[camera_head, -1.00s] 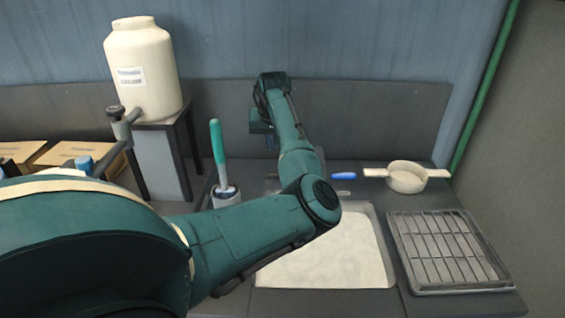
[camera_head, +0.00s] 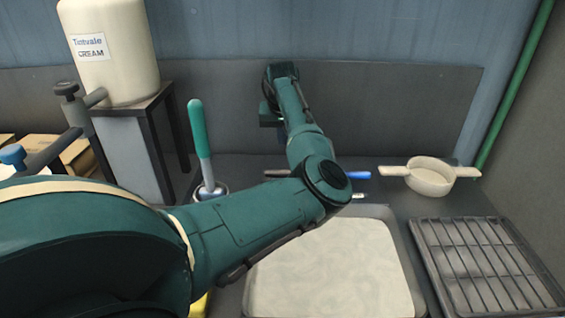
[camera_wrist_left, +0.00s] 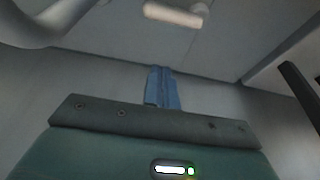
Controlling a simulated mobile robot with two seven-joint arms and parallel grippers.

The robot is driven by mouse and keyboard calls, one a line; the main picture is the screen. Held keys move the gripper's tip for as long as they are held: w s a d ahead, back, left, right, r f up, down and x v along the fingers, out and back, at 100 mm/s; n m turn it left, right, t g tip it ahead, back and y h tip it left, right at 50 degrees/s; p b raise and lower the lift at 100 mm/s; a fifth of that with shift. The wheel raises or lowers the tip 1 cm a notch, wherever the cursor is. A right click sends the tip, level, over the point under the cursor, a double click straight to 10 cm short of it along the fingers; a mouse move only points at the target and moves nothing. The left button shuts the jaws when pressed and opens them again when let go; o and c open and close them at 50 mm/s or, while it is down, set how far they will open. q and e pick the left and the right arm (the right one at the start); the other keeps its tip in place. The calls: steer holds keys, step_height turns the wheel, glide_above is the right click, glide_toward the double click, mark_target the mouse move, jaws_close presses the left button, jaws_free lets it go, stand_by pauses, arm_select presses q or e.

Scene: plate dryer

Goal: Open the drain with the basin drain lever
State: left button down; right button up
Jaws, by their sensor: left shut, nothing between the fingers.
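The basin (camera_head: 335,268) is filled with a pale, cloudy surface, and no drain shows through it. I cannot pick out the drain lever for sure. A blue handle (camera_head: 358,175) and a small pale piece (camera_head: 358,196) lie behind the basin, partly covered by my arm. My left gripper (camera_head: 282,134) is over the back of the counter, in front of the back panel, mostly covered by its wrist. In the left wrist view its blue fingers (camera_wrist_left: 162,88) are shut and empty. A beige cylinder (camera_wrist_left: 172,14) is beyond them, apart. My right gripper is not visible.
A two-handled pale strainer (camera_head: 430,176) and a dark rack (camera_head: 485,265) are right of the basin. A green-handled brush (camera_head: 200,130) stands at left. A cream tank (camera_head: 112,55) with a tap sits on a stand (camera_head: 148,145). My left arm crosses the basin's left side.

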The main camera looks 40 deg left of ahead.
arm_select(q)
steer(key=x, duration=1)
steer(key=shift+f, duration=0.1)
steer(key=shift+s+d, duration=0.2)
steer(key=shift+d, duration=0.1)
steer(key=shift+s+d+r+p, duration=0.45)
steer(key=shift+s+d, duration=0.2)
steer(key=shift+s, duration=0.15)
steer(key=shift+s+d, duration=0.3)
steer(key=shift+s, duration=0.1)
steer(key=shift+s+d, duration=0.1)
steer(key=shift+s, duration=0.05)
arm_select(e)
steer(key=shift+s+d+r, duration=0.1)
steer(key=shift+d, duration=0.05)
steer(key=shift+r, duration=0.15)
